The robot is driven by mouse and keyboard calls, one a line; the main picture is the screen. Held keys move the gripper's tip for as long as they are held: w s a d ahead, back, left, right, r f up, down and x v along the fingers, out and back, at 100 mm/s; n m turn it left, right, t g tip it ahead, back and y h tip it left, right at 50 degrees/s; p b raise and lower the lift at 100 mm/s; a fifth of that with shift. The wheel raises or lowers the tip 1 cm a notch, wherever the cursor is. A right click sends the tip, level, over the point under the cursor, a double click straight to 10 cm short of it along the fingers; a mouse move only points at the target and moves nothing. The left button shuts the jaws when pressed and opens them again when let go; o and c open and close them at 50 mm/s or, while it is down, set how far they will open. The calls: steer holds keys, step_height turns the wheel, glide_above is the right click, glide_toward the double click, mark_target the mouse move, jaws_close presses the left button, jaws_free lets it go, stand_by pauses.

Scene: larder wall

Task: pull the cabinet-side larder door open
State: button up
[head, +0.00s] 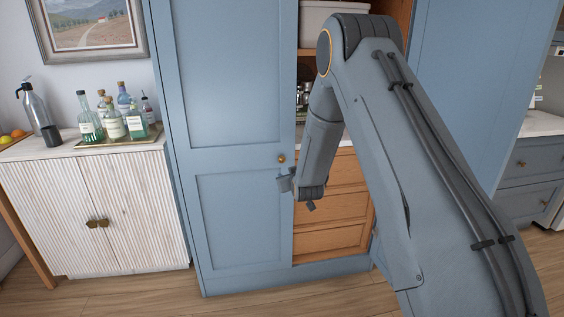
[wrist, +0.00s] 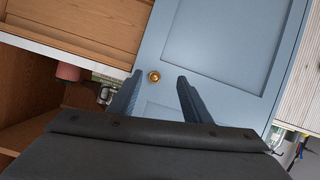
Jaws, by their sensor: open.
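The cabinet-side larder door (head: 235,80) is a tall blue panelled door beside the white cabinet, and it looks closed. Its round brass knob (head: 281,159) sits near its right edge. In the wrist view the door (wrist: 222,40) fills the middle and right, with the knob (wrist: 153,76) in line with the gap between my fingertips, closer to the left one. My gripper (head: 287,184) is open and empty, just below the knob in the head view. In the wrist view its two fingers (wrist: 158,80) point toward the door. I cannot tell how far they stand from the knob.
Right of the door the larder is open, showing wooden drawers (head: 330,207) and a white bin (head: 328,20) on a shelf. A blue panel (head: 465,90) stands further right, partly behind my arm. The ribbed white cabinet (head: 115,205) carries bottles on a tray. Wooden floor lies in front.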

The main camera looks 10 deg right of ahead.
mark_target(282, 160)
steer(key=shift+w+f+n+t+p, duration=0.25)
steer(key=shift+w+t, duration=0.45)
steer(key=shift+w, duration=1.45)
steer(key=shift+w+f+t+p, duration=0.1)
steer(key=shift+w+t+p, duration=0.4)
steer(key=shift+w, duration=1.65)
steer(key=shift+w+f+n+t+p, duration=0.15)
steer(key=shift+w+t, duration=0.75)
steer(key=shift+w, duration=1.25)
